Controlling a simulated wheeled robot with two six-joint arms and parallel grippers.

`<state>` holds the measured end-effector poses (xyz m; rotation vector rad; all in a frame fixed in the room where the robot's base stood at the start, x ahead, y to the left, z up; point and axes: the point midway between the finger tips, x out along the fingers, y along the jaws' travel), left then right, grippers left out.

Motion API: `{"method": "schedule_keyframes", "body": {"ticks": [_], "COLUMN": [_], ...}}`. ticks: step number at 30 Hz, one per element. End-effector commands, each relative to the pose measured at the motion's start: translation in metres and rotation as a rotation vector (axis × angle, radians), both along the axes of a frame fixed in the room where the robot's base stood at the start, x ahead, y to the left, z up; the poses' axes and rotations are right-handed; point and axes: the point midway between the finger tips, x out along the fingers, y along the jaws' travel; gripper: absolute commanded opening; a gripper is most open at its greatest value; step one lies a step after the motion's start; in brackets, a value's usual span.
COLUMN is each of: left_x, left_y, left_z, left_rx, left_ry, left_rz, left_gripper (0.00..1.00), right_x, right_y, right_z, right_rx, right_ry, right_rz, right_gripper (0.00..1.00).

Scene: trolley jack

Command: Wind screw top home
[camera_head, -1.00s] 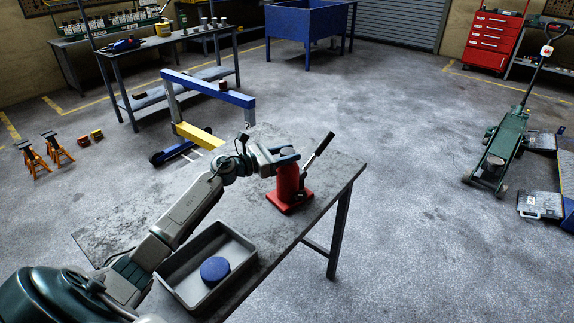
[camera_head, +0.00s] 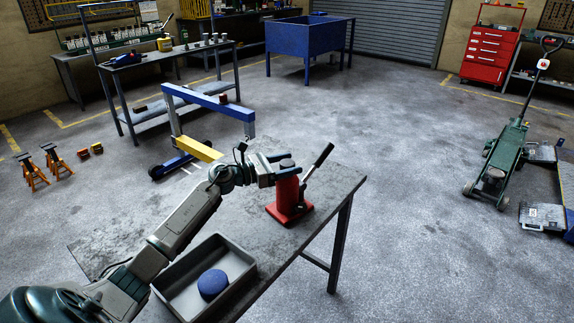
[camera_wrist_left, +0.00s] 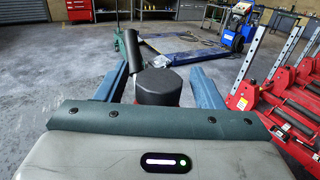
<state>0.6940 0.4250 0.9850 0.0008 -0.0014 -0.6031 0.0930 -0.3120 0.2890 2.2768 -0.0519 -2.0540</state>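A red bottle jack (camera_head: 287,200) stands upright on the grey workbench (camera_head: 325,180), with its black-tipped lever (camera_head: 318,160) slanting up to the right. Its dark round screw top (camera_wrist_left: 158,86) shows in the left wrist view between the two blue fingers of my left gripper (camera_wrist_left: 160,88). A gap shows on each side of the top, so the fingers are open around it and seem not to touch it. In the head view my left gripper (camera_head: 283,170) is at the upper end of the jack and partly hides it. My right gripper is in neither view.
A grey tray (camera_head: 243,254) with a blue disc (camera_head: 212,284) inside stands on the bench near my left arm. A blue and yellow crane (camera_head: 215,104) stands behind the bench. A green trolley jack (camera_head: 500,165) is on the floor at right.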

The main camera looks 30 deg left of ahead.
Motion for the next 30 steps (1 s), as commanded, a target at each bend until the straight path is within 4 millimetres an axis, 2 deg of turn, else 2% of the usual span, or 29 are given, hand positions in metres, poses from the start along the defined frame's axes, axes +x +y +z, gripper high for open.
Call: {"method": "schedule_keyframes", "body": {"ticks": [7,13,22,30], "left_x": [-0.006,-0.029,-0.065,-0.084], "left_y": [0.005,0.021,0.044,0.057], "left_z": [-0.003,-0.005,-0.005,-0.002], "left_rx": [0.002,0.006,0.006,0.003], "left_ry": [0.001,0.003,0.004,0.001], "left_rz": [0.002,0.001,-0.001,-0.001], "left_gripper": [0.62,0.62,0.62,0.62], "right_x": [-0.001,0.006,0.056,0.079], "right_y": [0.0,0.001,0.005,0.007], "right_z": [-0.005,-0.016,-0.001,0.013], "right_rx": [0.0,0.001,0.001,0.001], "right_ry": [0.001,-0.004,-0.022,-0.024], "right_rz": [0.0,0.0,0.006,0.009], "right_gripper": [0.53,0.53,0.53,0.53]}}
